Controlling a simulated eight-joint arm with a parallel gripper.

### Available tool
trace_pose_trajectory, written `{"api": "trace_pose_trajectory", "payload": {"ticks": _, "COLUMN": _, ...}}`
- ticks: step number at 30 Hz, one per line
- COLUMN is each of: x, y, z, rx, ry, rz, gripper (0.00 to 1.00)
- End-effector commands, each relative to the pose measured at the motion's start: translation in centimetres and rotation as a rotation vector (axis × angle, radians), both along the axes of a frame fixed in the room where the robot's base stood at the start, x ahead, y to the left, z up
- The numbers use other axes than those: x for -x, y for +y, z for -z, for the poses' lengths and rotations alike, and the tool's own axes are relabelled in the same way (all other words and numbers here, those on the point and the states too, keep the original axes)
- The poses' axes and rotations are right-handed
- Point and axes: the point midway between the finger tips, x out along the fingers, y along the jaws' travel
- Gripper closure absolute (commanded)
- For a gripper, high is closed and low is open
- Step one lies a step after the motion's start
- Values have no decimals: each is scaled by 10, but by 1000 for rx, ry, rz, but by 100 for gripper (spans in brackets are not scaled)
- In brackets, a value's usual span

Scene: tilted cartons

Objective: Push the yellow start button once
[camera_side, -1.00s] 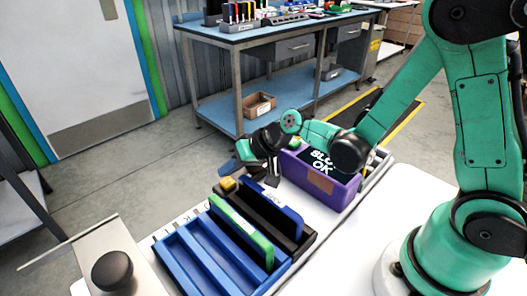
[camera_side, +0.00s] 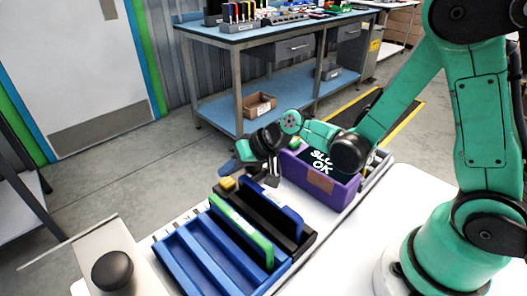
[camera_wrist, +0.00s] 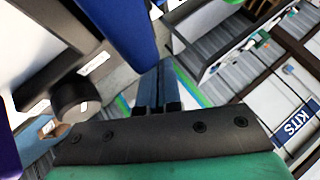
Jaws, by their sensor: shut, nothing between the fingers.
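The yellow button (camera_side: 228,184) sits on a small dark block at the back left end of the slotted rack, in the side view. My gripper (camera_side: 244,158) is above and behind it, apart from it, left of the purple box. In the wrist view my gripper's fingers (camera_wrist: 159,88) are together with nothing between them. I cannot make out the yellow button in the wrist view.
The rack (camera_side: 188,262) has blue and black slots holding a green carton (camera_side: 240,228) and a blue carton (camera_side: 272,207), both tilted. A purple box (camera_side: 325,185) with a display reading OK stands close right of the gripper. A black knob (camera_side: 113,271) is at front left.

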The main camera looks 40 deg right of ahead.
Motion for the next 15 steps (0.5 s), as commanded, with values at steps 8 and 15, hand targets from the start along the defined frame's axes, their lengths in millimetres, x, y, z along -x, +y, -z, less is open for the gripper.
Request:
{"api": "trace_pose_trajectory", "payload": {"ticks": 8, "x": 0, "y": 0, "z": 8, "rx": 0, "ry": 0, "rz": 0, "gripper": 100}}
{"api": "trace_pose_trajectory", "payload": {"ticks": 15, "x": 0, "y": 0, "z": 8, "rx": 0, "ry": 0, "rz": 0, "gripper": 100}}
